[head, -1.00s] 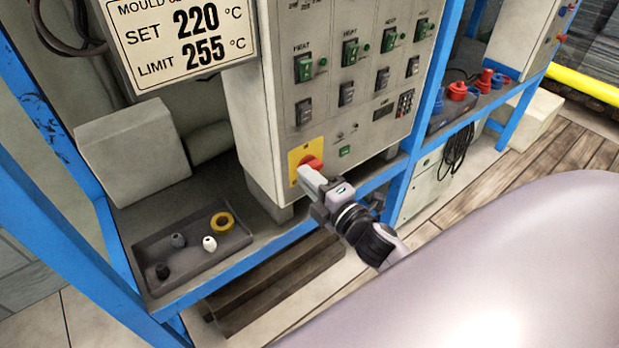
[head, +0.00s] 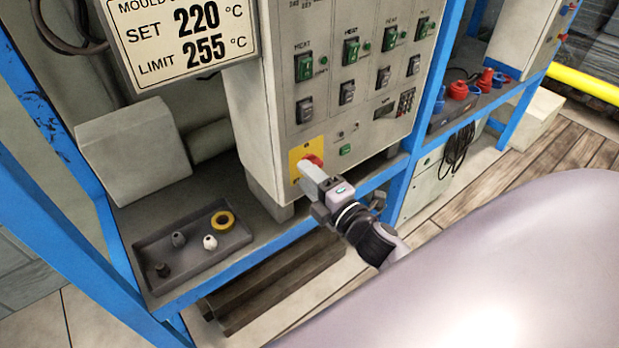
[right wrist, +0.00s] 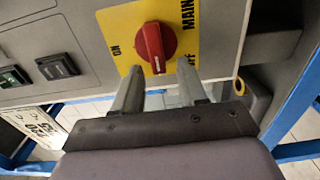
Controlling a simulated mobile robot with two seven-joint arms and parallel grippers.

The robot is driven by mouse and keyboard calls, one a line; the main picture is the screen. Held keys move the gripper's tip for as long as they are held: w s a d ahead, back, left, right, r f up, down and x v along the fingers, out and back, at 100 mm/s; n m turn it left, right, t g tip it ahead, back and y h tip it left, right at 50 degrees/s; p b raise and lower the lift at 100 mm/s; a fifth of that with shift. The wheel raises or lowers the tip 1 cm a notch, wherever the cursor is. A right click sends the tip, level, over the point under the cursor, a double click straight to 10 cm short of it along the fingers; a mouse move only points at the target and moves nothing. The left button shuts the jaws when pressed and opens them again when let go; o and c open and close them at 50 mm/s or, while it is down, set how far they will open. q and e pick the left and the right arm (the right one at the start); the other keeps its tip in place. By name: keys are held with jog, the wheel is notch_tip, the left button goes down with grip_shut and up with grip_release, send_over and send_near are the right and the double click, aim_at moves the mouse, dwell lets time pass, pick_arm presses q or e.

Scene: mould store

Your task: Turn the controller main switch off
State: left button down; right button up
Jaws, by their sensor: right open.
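The controller main switch is a red rotary knob (head: 313,160) on a yellow plate (head: 296,158) at the lower left of the grey controller panel. In the right wrist view the knob (right wrist: 155,46) has its raised grip running roughly up and down. ON is printed to its left and a partly hidden OFF at its lower right. My right gripper (head: 312,174) is open in front of the knob. In the right wrist view its two fingers (right wrist: 160,88) stand apart, just below the knob, with nothing visible between them. I cannot tell whether they touch it. My left gripper is out of view.
The controller box (head: 350,125) carries several green and grey switches above the knob. A blue frame post (head: 422,110) stands right of the box.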

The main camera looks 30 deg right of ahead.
jog(key=s, duration=0.7)
jog(key=shift+d+b, duration=0.25)
jog(key=shift+b, duration=0.05)
dwell(0.3)
jog(key=s+a+f+m+g+p, duration=0.7)
jog(key=s+f+m, duration=0.2)
jog(key=m, duration=0.7)
jog(key=shift+s+a+m+y, duration=0.3)
jog(key=shift+s, duration=0.7)
jog(key=shift+f, duration=0.1)
